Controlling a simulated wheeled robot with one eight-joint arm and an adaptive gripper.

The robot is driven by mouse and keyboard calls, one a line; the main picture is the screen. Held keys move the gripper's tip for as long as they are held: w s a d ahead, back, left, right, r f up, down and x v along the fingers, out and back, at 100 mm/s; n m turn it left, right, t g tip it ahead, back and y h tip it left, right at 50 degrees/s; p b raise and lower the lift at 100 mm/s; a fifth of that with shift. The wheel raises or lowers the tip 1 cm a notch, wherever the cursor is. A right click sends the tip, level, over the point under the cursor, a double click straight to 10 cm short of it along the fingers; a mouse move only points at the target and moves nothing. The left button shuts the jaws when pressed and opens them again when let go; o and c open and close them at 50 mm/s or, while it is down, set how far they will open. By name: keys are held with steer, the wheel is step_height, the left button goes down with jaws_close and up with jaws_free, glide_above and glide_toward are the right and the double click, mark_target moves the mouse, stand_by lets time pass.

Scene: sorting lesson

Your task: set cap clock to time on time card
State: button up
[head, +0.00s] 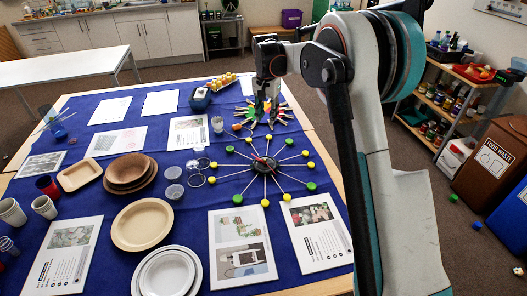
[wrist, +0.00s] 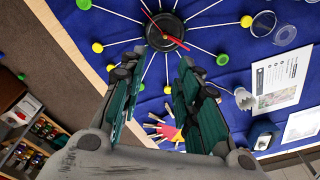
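The cap clock (head: 264,164) lies on the blue cloth at the right of the table. It has a dark round centre with red hands and thin spokes ending in yellow and green caps. In the wrist view the clock centre (wrist: 165,30) is just beyond my fingertips, with a long red hand across it. My gripper (head: 266,108) points down above the table, on the far side of the clock in the head view. In the wrist view my gripper (wrist: 158,72) is open and empty, its fingers wide apart. I cannot tell which card is the time card.
Printed cards (head: 239,247) lie around the cloth. A fan of coloured sticks (head: 262,116) lies under my gripper. Plates (head: 142,224), clear cups (head: 173,191) and a dark blue box (head: 200,99) share the table. Bins (head: 490,160) and shelves (head: 450,95) stand at the right.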

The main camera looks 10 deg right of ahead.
steer(key=m+g+p, duration=0.2)
glide_toward(265, 160)
steer(key=f+b, duration=0.1)
steer(key=f, duration=0.1)
steer(key=f+b, duration=0.1)
steer(key=f, duration=0.2)
steer(key=f+b, duration=0.1)
steer(key=f, duration=0.2)
steer(key=shift+s+d+b, duration=0.1)
steer(key=shift+s+b, duration=0.2)
steer(key=shift+r, duration=0.1)
jaws_close()
